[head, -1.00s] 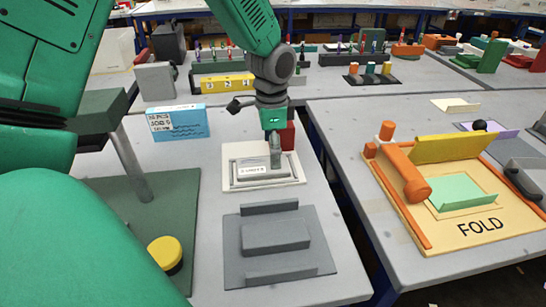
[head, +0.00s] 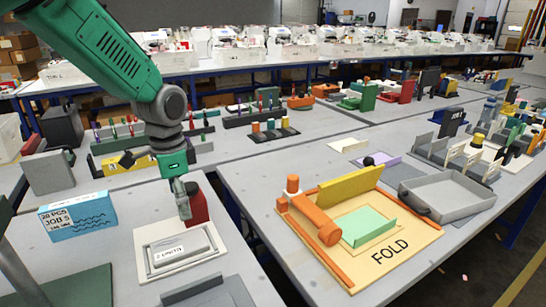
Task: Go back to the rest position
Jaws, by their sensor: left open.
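My left gripper (head: 183,208) hangs from the green arm that comes in from the upper left. It is open and points down over the near-left table. Just below it lies a cream plate (head: 152,270) holding a grey-white labelled block (head: 172,248). A dark red block (head: 197,205) stands right behind the gripper and is partly hidden by it. I cannot tell whether the fingers touch the red block. My right gripper is not in view.
A blue box (head: 78,217) stands left of the plate. A grey fixture (head: 212,295) lies in front. Across a gap, the right table carries an orange FOLD board (head: 405,247) and a grey tray (head: 447,198). Pen racks and yellow blocks stand behind.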

